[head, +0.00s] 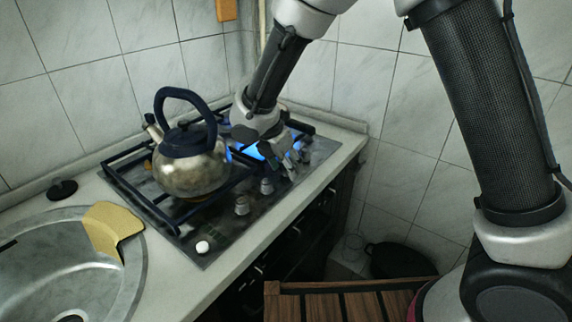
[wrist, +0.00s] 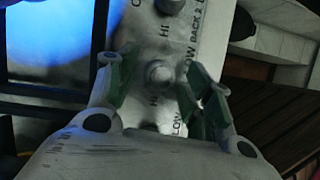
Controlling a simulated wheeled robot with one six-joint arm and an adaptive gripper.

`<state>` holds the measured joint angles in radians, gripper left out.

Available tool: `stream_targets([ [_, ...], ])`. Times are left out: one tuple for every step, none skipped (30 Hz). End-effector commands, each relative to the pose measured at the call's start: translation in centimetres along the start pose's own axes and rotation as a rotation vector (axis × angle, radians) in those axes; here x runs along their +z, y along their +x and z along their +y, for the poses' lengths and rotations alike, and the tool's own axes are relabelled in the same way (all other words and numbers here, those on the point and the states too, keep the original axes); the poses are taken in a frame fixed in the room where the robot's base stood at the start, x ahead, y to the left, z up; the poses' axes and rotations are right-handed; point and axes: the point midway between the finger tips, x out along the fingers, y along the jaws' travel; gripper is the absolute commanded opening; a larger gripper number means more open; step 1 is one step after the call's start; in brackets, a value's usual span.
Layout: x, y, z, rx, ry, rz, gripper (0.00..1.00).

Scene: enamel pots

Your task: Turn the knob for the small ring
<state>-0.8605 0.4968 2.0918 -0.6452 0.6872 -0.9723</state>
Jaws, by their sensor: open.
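My gripper (head: 290,158) is over the back right part of the gas hob (head: 216,247), pointing down at the row of knobs. In the wrist view my gripper (wrist: 163,82) is open, with a grey knob (wrist: 160,74) between its two green-padded fingers; I cannot tell whether they touch it. Another knob (wrist: 170,5) shows beyond it at the top edge. In the head view two grey knobs (head: 241,205) (head: 266,186) stand nearer the front. Blue flame (wrist: 50,35) glows beside the knobs; my arm partly hides it in the head view.
A steel kettle (head: 190,172) with a dark handle stands on the hob's left grate, close to my arm. A round white knob or cap (head: 202,247) is at the hob's front corner. A sink (head: 50,260) with a yellow cloth (head: 112,225) is at left. Tiled walls close off the back.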

Motion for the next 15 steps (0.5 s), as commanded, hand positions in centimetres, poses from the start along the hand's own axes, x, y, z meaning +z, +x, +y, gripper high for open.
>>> stream_targets([
  [0.00,0.24,-0.02,-0.001,0.000,0.000,0.51],
  [0.00,0.30,-0.01,-0.001,0.000,0.000,0.51],
  [0.01,0.34,-0.01,0.000,0.000,0.000,0.51],
  [0.01,0.34,0.00,0.000,0.000,0.000,0.51],
  [0.01,0.34,0.00,0.000,0.000,0.000,0.51],
  [0.01,0.33,0.01,0.000,0.000,0.000,0.51],
  [0.01,0.32,0.01,0.000,0.000,0.000,0.51],
  [0.02,0.32,0.01,0.000,0.000,0.000,0.51],
  [0.02,0.31,0.01,0.000,0.000,0.000,0.48],
  [0.02,0.31,0.01,0.000,0.000,0.000,0.42],
  [0.02,0.30,0.01,0.000,0.000,0.000,0.37],
  [0.02,0.30,0.01,0.000,0.000,0.000,0.29],
  [0.02,0.30,0.01,0.000,0.001,0.000,0.24],
  [0.02,0.29,0.01,0.000,0.001,0.000,0.19],
  [0.02,0.29,0.01,0.000,0.001,0.000,0.11],
])
